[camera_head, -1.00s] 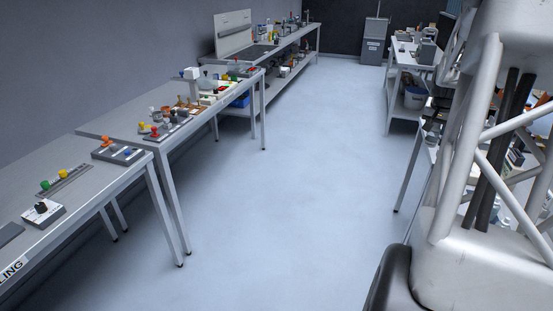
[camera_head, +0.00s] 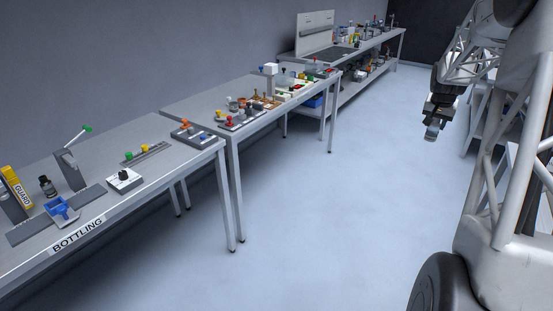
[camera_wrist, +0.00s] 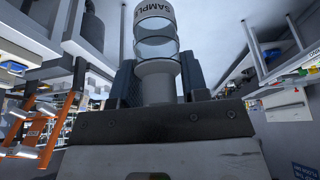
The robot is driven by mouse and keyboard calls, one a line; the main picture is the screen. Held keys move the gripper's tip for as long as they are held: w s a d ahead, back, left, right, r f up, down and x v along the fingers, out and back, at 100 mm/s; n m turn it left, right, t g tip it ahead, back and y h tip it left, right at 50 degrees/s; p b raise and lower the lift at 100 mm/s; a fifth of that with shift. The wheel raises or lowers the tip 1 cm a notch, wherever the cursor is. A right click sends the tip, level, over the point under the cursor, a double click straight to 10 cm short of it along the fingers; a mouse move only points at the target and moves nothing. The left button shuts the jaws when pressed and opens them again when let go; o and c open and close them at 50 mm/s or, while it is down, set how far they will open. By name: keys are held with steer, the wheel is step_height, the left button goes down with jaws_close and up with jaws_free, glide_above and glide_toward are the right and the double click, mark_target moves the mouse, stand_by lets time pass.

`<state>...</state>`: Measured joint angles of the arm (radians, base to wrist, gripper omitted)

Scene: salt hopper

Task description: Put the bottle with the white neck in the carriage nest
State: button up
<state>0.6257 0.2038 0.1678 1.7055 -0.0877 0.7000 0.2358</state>
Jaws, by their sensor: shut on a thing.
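My gripper (camera_head: 440,108) is held over the floor on the right in the head view. In the wrist view its two dark fingers (camera_wrist: 158,84) are shut on the pale neck of a clear bottle (camera_wrist: 156,46) with a label reading "SAMPLE". The bottle (camera_head: 431,132) shows small below the fingers in the head view. A blue open holder (camera_head: 62,211), which looks like the carriage nest, sits on a dark flat strip on the bench marked "BOTTLING" at lower left. My gripper is far from it.
More benches run along the wall. The floor (camera_head: 340,210) between is clear.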

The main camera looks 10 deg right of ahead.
steer(key=w+a+n+y, duration=0.1)
steer(key=w+a+n, duration=0.1)
steer(key=w+a, duration=0.95)
steer(key=w+a+n, duration=0.1)
steer(key=w+a, duration=0.8)
steer(key=a, duration=0.6)
steer(key=w+a+f+n+t+y, duration=0.15)
steer(key=w+a, duration=0.25)
steer(key=a, duration=1.3)
steer(key=w+a+n, duration=0.2)
steer(key=w+a, duration=0.3)
steer(key=a, duration=1.2)
steer(key=s+a+f+n+y, duration=0.15)
steer(key=s+a, duration=0.35)
steer(key=a, duration=1.9)
steer(key=s+a+f+n, duration=0.1)
steer(key=s+a+n, duration=0.25)
steer(key=a, duration=2.05)
steer(key=s+a+f+n, duration=0.1)
steer(key=s+a, duration=0.5)
steer(key=a, duration=0.6)
steer(key=s+a+f+n, duration=0.1)
steer(key=s+a+f, duration=0.2)
steer(key=s+a, duration=0.3)
steer(key=a, duration=0.5)
steer(key=shift+a+f+y, duration=0.2)
steer(key=shift+a+y, duration=0.2)
